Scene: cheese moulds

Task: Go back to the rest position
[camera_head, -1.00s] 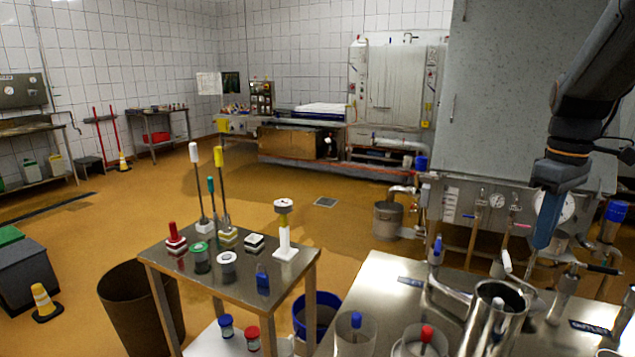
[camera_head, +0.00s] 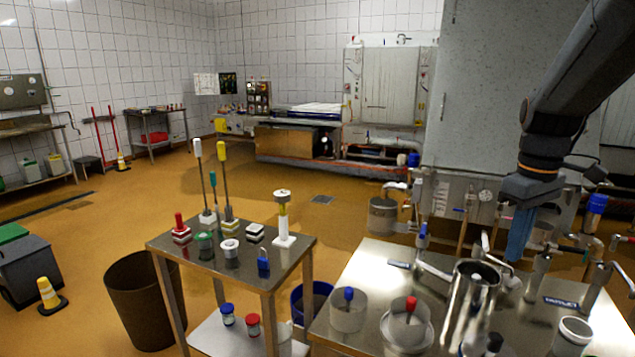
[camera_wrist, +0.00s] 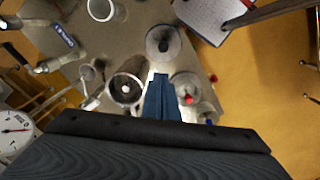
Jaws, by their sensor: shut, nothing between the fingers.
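My gripper (camera_head: 519,236) is at the right in the head view, pointing down above the steel table (camera_head: 372,267). Its blue fingers are shut with nothing between them. In the wrist view the closed blue fingers (camera_wrist: 161,98) show in the middle, with the table's vessels below them. No held object shows in either view.
A steel pitcher (camera_head: 470,296) and clear moulds with a blue-knobbed (camera_head: 348,313) and a red-knobbed follower (camera_head: 407,329) stand on the table. Taps and gauges line the machine behind. A small trolley (camera_head: 283,262) with jars and tools stands left. Open floor lies beyond.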

